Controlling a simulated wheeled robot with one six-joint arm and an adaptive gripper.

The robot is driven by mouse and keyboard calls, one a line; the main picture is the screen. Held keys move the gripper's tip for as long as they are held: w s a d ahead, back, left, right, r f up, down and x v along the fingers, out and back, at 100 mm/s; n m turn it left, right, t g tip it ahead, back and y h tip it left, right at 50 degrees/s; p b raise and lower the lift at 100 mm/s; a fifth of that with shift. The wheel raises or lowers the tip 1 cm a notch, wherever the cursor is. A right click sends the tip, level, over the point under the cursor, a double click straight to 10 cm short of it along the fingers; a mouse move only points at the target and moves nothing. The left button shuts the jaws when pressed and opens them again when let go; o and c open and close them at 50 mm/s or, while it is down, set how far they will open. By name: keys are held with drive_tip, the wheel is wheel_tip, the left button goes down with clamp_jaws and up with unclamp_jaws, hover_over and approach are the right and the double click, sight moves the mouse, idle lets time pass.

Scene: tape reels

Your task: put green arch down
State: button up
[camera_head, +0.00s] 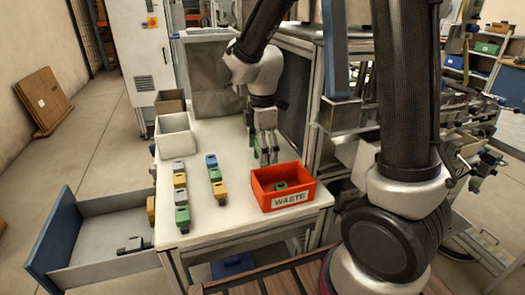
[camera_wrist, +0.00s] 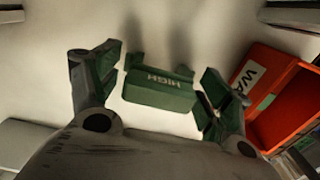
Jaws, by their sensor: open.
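The green arch (camera_wrist: 160,88), a dark green block lettered HIGH, lies on the white table top between my fingers in the wrist view. My gripper (camera_wrist: 160,72) is open, with one finger on each side of the block and a narrow gap showing on both sides. In the head view my gripper (camera_head: 267,155) is low over the table, just behind the red waste box. There I cannot make out the green arch clearly among the fingers.
The red WASTE box (camera_head: 284,188) stands close to my gripper, with a green piece (camera_head: 281,186) inside. It also shows in the wrist view (camera_wrist: 275,95). Several coloured blocks (camera_head: 181,198) stand in rows at left. A white bin (camera_head: 174,136) and an open drawer (camera_head: 105,262) are farther left.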

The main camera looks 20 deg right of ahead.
wheel_tip(320, 180, up, 12)
drive_tip(key=shift+f, duration=0.1)
idle(0.5)
